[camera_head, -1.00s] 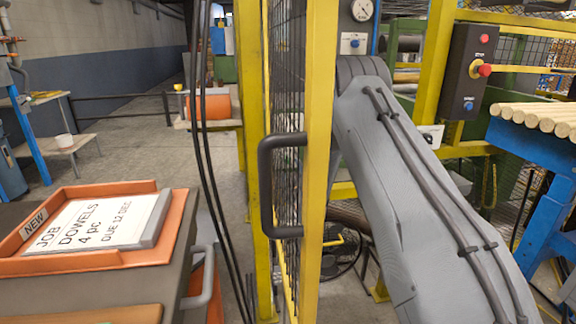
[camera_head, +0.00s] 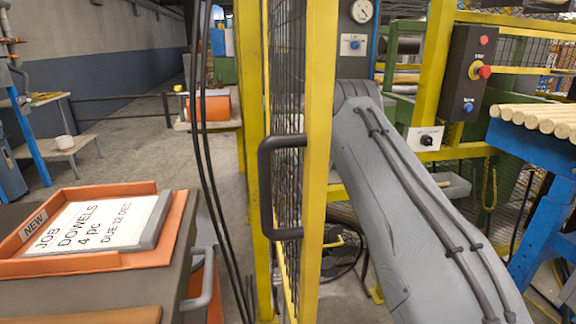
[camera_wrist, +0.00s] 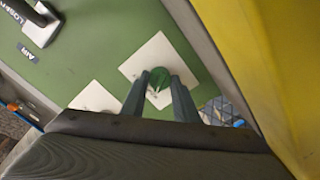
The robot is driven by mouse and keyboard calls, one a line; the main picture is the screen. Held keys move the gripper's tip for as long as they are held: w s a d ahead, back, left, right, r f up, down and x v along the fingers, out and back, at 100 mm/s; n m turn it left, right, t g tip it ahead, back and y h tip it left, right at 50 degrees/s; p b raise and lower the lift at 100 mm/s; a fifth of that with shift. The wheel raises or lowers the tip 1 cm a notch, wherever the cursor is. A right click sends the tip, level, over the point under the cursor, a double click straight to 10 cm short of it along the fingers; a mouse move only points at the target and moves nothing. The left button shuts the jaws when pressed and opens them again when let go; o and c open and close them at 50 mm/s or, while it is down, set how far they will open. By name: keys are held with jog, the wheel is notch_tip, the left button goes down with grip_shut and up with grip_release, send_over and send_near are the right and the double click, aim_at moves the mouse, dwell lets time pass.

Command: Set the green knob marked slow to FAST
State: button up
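In the wrist view a round green knob (camera_wrist: 160,77) sits on a square white plate on a green panel. A small pale mark shows near its lower edge; any lettering on the plate is too small to read. My gripper (camera_wrist: 161,76) has its two dark fingers apart, one on each side of the knob in the picture. Whether the fingers touch the knob cannot be told. In the head view the green knob and my gripper are hidden; only my grey arm shows there.
A second white plate (camera_wrist: 95,97) lies to the left on the green panel (camera_wrist: 100,45), with a grey handle (camera_wrist: 42,25) at upper left. A yellow post (camera_wrist: 285,70) stands close on the right. In the head view a yellow mesh gate (camera_head: 318,150) stands left of my arm.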

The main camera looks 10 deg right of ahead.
jog(key=c, duration=0.4)
jog(key=shift+c, duration=0.2)
jog(key=m+b, duration=0.2)
jog(key=m, duration=0.4)
jog(key=m+b, duration=0.1)
jog(key=m, duration=0.5)
dwell(0.4)
jog(key=o, duration=1.1)
jog(key=shift+c, duration=0.2)
